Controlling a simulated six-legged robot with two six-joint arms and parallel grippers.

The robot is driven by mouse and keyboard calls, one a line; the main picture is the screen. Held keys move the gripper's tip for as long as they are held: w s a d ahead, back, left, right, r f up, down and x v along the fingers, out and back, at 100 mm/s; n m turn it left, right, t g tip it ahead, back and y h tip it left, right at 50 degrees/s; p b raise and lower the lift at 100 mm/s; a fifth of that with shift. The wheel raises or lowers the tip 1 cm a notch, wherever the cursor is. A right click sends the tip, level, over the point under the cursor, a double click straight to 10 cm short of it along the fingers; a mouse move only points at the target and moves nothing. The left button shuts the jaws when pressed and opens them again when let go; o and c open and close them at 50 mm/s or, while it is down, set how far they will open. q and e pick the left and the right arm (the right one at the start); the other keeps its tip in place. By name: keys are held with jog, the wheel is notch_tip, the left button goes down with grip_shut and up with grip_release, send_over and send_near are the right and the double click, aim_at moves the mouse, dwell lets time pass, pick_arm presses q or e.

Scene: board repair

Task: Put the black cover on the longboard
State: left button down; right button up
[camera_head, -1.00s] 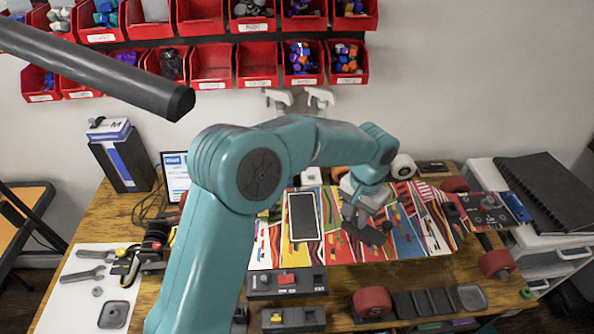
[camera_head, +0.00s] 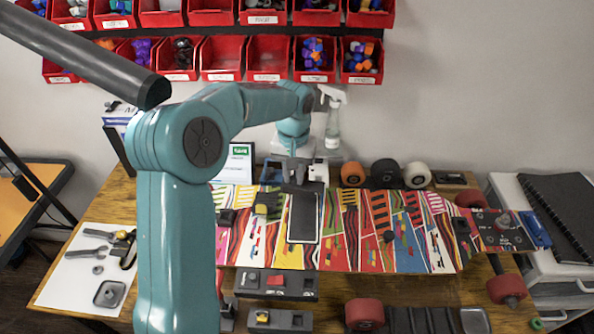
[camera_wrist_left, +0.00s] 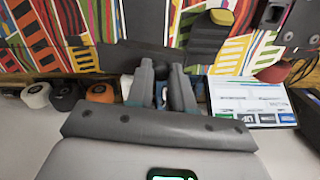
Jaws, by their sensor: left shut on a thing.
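The longboard (camera_head: 365,235), patterned in bright colours, lies across the workbench. A dark rectangular recess with a pale rim (camera_head: 303,217) shows in its deck, left of the middle. My left gripper (camera_head: 298,178) is shut on the black cover (camera_head: 306,187), at the back edge of the board near the far end of the recess. In the left wrist view the fingers (camera_wrist_left: 161,74) grip the thin dark cover (camera_wrist_left: 140,53), which lies in front of the board's pattern. I cannot tell whether the cover touches the board. My right gripper is not in view.
Loose wheels (camera_head: 386,173) and a spray bottle (camera_head: 333,122) stand behind the board. A tablet (camera_head: 238,163) stands at the back left. Tools lie on a white mat (camera_head: 72,285) at left. Dark trays (camera_head: 276,284) sit in front. Red bins (camera_head: 222,58) hang on the wall.

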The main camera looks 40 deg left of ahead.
aim_at(293, 185)
pick_arm(q)
jog(key=shift+a+f+b, duration=0.15)
jog(key=shift+a+b, duration=0.05)
jog(key=shift+b, duration=0.2)
jog(key=shift+s+f+b, duration=0.25)
jog(key=shift+f+b, duration=0.05)
jog(key=f+b, duration=0.1)
jog(key=f, duration=0.1)
jog(key=f+b, duration=0.1)
jog(key=b, duration=0.1)
jog(key=shift+w+f, duration=0.2)
jog(key=shift+f, duration=0.4)
jog(key=shift+s, duration=0.2)
jog(key=shift+w, duration=0.15)
jog(key=shift+f, duration=0.15)
